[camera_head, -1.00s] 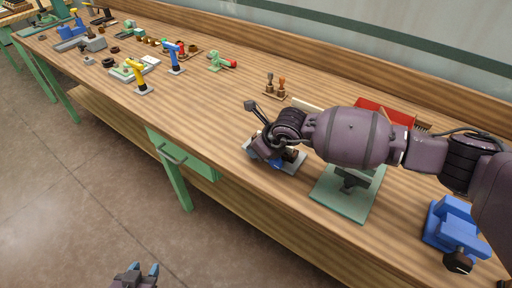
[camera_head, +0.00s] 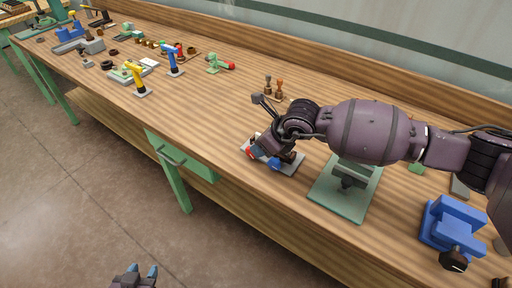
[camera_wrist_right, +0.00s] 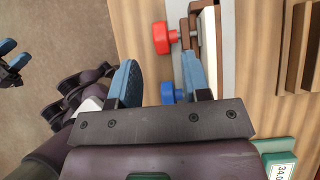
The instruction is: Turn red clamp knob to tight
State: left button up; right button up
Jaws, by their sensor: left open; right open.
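The red clamp knob (camera_wrist_right: 162,38) sits on a metal shaft at the side of a small grey-based clamp fixture (camera_wrist_right: 228,50). In the head view the red knob (camera_head: 250,152) shows just left of my right gripper (camera_head: 262,148). A blue knob (camera_head: 274,164) is on the same fixture, and it also shows in the right wrist view (camera_wrist_right: 168,93). My right gripper (camera_wrist_right: 160,75) is open over the fixture, with the red knob beyond its fingertips and apart from them. One finger overlaps the fixture. My left gripper (camera_head: 141,275) is open and empty above the floor.
A green-based stand (camera_head: 340,200) is right of the fixture, under my right arm. A blue vise-like device (camera_head: 455,225) stands further right. Small stamps (camera_head: 273,88) stand behind.

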jog(key=shift+v, duration=2.8)
jog(key=shift+a, duration=0.1)
